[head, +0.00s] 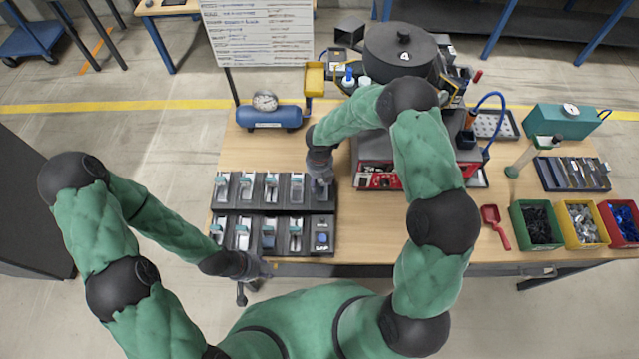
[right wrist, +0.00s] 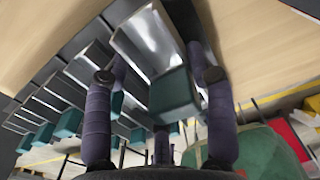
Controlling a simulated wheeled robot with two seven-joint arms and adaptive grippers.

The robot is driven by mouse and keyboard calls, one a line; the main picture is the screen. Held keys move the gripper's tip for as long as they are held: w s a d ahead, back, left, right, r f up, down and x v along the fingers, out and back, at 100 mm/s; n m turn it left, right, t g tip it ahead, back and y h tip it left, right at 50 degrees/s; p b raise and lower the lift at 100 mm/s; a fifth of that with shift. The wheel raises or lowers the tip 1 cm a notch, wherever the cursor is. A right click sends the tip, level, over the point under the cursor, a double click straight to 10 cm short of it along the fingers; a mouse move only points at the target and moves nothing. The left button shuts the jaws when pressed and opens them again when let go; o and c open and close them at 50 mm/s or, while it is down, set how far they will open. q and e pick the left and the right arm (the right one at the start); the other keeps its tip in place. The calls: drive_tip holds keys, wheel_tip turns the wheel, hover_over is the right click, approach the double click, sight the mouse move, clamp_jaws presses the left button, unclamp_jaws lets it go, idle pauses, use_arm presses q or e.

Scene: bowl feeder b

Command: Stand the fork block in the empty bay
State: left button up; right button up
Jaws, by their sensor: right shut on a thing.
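My right gripper (head: 320,178) is at the right end of the back row of the black rack (head: 272,206). In the right wrist view, its two fingers (right wrist: 160,95) are shut on the fork block, which has a teal grip (right wrist: 173,95) and a shiny metal body (right wrist: 152,42). Dark walls flank the metal body, at or in the end bay; I cannot tell whether it rests on the bay floor.
Several similar teal-gripped blocks (head: 270,184) stand in the other bays. A blue round button (head: 322,240) is at the front row's right end. The red-and-grey feeder base (head: 378,165) is close right of the rack. A blue tank (head: 268,117) stands behind.

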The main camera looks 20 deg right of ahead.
wheel_tip(320, 180, down, 2)
drive_tip(key=shift+f, duration=0.2)
drive_tip(key=o, duration=1.4)
drive_tip(key=shift+f, duration=0.1)
drive_tip(key=shift+c, duration=0.2)
drive_tip(key=shift+r, duration=0.3)
wheel_tip(320, 180, up, 12)
drive_tip(key=shift+f+p, duration=0.1)
drive_tip(key=shift+p, duration=0.65)
